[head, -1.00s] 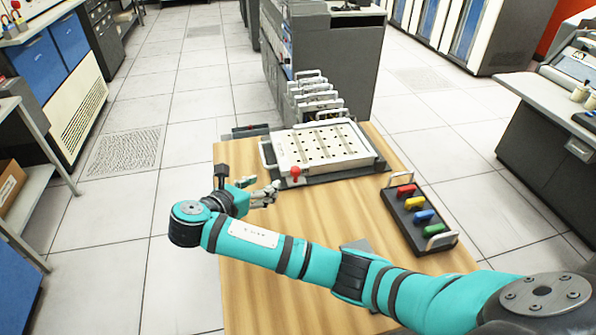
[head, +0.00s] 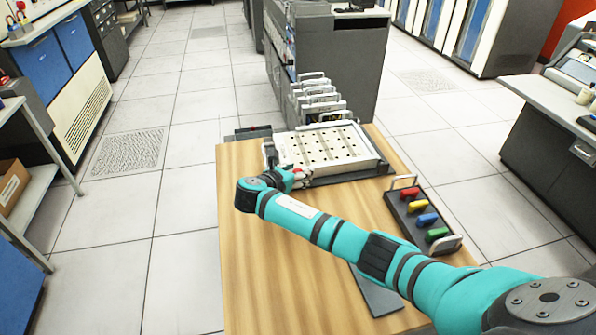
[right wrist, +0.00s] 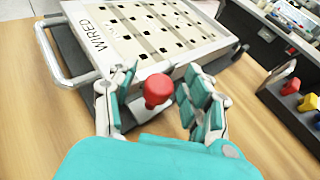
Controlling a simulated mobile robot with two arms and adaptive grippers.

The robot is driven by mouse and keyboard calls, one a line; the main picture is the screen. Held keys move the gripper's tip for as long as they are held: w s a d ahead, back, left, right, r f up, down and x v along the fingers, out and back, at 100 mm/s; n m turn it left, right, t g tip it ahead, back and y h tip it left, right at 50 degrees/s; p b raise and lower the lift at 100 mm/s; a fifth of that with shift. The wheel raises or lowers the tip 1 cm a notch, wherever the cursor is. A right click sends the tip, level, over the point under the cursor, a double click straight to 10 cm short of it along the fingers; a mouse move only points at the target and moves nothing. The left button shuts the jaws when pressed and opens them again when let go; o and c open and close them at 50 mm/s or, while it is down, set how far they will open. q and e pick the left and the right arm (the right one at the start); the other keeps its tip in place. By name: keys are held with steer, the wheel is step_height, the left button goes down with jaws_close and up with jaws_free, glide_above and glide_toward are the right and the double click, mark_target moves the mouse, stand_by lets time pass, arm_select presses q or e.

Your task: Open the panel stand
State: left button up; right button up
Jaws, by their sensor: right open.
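The panel stand (head: 383,168) is a dark frame on the wooden table, holding a white panel (head: 328,146) with rows of dark holes. In the right wrist view the panel (right wrist: 150,30) carries the word WIRED. A red ball knob (right wrist: 157,90) stands at the stand's near edge. My right gripper (right wrist: 158,97) is open, with its fingers on either side of the knob, and I see a gap on both sides. In the head view the gripper (head: 300,178) is at the panel's near left corner and mostly covers the knob. My left gripper is not in view.
Several panels with handles (head: 318,100) stand in a row behind the stand. A dark block (head: 424,216) with red, yellow, blue and green plugs lies to the right. A flat grey piece (head: 375,292) lies under my right arm. The table's left front is clear.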

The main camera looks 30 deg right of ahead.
steer(key=shift+c, duration=0.3)
jaws_close()
steer(key=shift+r, duration=0.1)
